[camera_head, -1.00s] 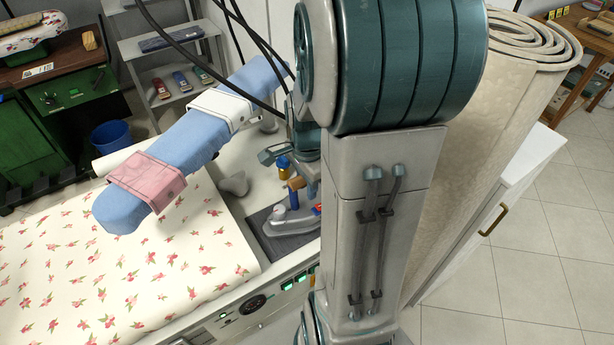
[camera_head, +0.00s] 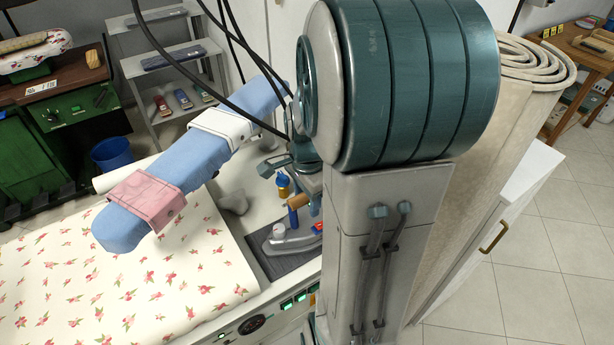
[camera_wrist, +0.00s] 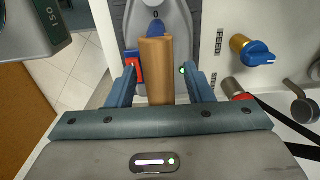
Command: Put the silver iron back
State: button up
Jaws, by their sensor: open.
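The silver iron (camera_head: 277,243) rests on a dark grey ribbed pad (camera_head: 298,262) in the head view, partly hidden by my arm. In the wrist view the iron (camera_wrist: 138,22) shows its grey body, a blue dial and a wooden handle (camera_wrist: 156,62) pointing toward the camera. My gripper (camera_wrist: 160,72) is open, with one blue finger on each side of the handle. A gap shows between each finger and the wood, so it is not gripped. In the head view my gripper is mostly hidden behind my arm.
A brass valve with a blue knob (camera_wrist: 258,52) stands close to the right finger. A blue padded sleeve board (camera_head: 180,155) with a pink cloth (camera_head: 148,198) overhangs the floral ironing surface (camera_head: 150,285). A white cabinet (camera_head: 495,225) stands at right.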

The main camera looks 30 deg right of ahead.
notch_tip(320, 180, up, 10)
jog(key=shift+s+r, duration=0.1)
jog(key=shift+a+r+n, duration=0.1)
jog(key=shift+a+n, duration=0.2)
jog(key=s+a+n+t, duration=0.1)
jog(key=s+a+n, duration=0.2)
jog(key=a+n, duration=0.3)
jog(key=s+a+f+n+t, duration=0.1)
jog(key=s+a+n, duration=0.3)
jog(key=n, duration=0.7)
jog(key=shift+a+t, duration=0.5)
jog(key=shift+a, duration=0.35)
jog(key=shift+c, duration=0.4)
